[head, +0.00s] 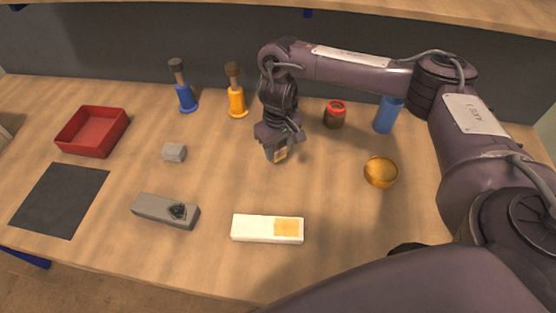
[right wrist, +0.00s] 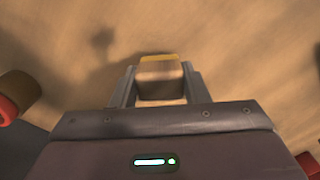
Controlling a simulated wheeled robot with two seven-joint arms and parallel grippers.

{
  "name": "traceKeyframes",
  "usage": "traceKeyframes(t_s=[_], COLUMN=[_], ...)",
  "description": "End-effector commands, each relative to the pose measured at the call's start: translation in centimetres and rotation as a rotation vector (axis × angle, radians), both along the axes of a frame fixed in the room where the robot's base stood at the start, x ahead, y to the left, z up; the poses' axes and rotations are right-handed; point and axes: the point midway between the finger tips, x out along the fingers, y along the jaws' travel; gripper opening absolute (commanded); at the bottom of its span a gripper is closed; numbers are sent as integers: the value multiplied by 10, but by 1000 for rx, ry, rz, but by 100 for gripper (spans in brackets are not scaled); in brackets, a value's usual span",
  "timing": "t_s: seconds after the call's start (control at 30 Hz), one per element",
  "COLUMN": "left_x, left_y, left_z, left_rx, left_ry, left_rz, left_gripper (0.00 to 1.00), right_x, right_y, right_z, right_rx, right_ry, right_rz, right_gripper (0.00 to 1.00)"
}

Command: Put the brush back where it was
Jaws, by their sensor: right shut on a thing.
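My right gripper (head: 279,154) points down over the middle of the table and is shut on a small tan block-like piece (right wrist: 158,80) with a yellow edge. The piece sits between the two fingers in the right wrist view; I cannot tell whether it is part of a brush. Two brush-like things with dark tops stand upright at the back: one with a blue body (head: 186,97) and one with an orange body (head: 237,103), both left of the gripper. My left gripper is not in view.
A red tray (head: 91,148), black mat (head: 60,201), small grey block (head: 174,152) and grey box (head: 160,209) are at left. A white bar (head: 252,228) lies in front. A red-lidded jar (head: 334,118), blue cylinder (head: 386,117) and orange bowl (head: 381,178) are at right.

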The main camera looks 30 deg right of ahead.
Motion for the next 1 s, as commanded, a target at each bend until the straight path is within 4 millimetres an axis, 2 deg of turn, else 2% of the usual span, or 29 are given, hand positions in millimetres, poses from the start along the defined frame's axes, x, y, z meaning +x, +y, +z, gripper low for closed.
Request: traceKeyframes(t_s=[0.13,0.3,0.43,0.73,0.77,0.9,1.0], left_x=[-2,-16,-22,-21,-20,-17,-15], left_y=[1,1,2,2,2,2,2], left_z=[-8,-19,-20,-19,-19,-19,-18], left_rx=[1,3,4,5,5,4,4], left_ry=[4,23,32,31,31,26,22], left_rz=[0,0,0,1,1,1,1], left_gripper=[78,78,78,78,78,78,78], right_x=[-1,-1,0,0,0,0,0], right_y=[0,0,0,0,0,0,0], right_z=[-17,-40,-41,-44,-43,-43,-43], right_rx=[0,1,0,0,0,0,0], right_ry=[3,2,-1,1,0,0,0], right_rz=[-2,-2,-1,-1,0,-1,-1], right_gripper=[20,20,20,20,45,63,63])
